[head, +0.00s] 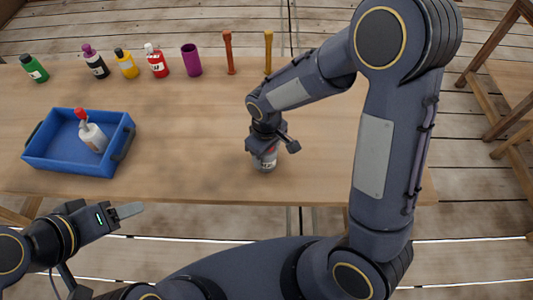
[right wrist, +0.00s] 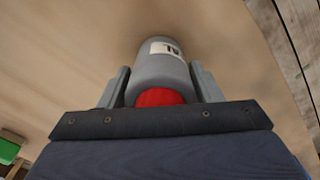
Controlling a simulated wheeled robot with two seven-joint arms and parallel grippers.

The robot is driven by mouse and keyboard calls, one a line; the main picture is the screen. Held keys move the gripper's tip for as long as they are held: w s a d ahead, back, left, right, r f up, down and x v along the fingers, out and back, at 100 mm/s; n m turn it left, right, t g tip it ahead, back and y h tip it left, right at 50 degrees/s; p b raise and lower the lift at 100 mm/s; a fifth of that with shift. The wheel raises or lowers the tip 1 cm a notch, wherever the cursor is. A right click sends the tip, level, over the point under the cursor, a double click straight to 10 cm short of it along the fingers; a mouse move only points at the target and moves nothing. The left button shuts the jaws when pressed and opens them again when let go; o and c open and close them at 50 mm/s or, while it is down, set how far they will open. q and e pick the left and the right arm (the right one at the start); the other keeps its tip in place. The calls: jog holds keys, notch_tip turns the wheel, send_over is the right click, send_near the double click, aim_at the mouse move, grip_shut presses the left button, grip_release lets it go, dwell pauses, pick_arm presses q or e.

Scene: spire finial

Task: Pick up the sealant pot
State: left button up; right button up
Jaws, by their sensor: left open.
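A grey pot with a red cap and a white label stands upright on the wooden table, near its front edge. In the head view its lower part (head: 266,162) shows below my right gripper (head: 272,146). In the right wrist view the pot (right wrist: 165,60) is between the two fingers of my right gripper (right wrist: 157,85), one on each side, close to its wall. I cannot tell whether the fingers press on it. The label is only partly readable. My left gripper (head: 124,211) is open and empty, in front of the table at lower left.
A blue tray (head: 68,167) at the left holds a white bottle (head: 94,137) with a red tip. Along the back stand several bottles, a purple cup (head: 191,60), a red post (head: 229,52) and a yellow post (head: 268,52). The table between tray and pot is clear.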

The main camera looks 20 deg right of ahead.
jog(key=c, duration=0.6)
jog(key=shift+r, duration=0.1)
